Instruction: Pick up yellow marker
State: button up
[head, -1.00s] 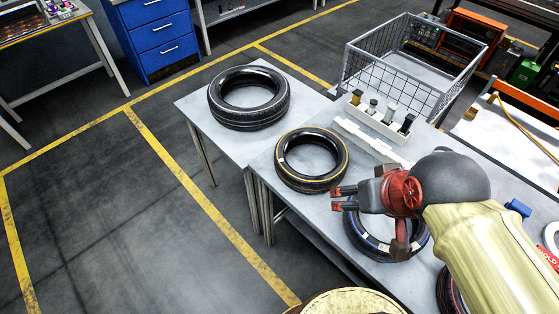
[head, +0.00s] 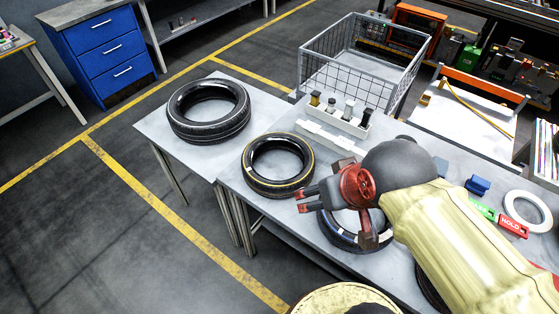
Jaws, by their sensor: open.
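A white holder (head: 326,118) on the work table carries several small upright markers. The leftmost one has a yellowish body with a dark end and looks like the yellow marker (head: 315,99); it is small in the picture. My gripper (head: 301,201) is open and empty, its red-tipped fingers pointing left. It is over the table, in front of the holder and apart from it, between the yellow-lined tyre (head: 279,191) and a blue-lined tyre (head: 341,238). My gripper and arm partly hide the blue-lined tyre.
A black tyre (head: 208,135) lies on the left table. A wire basket (head: 365,60) stands behind the holder. A blue item (head: 479,186), red and green tags (head: 512,223) and a white ring (head: 527,210) lie to the right. The floor at left is clear.

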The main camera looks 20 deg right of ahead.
aim_at(316, 94)
jog(key=i+j, duration=0.25)
jog(key=i+j+z, duration=0.4)
jog(key=i+j, duration=0.15)
jog(key=j, duration=0.2)
jog(key=i+j+z, duration=0.2)
jog(key=j, duration=0.25)
jog(key=z, duration=1.6)
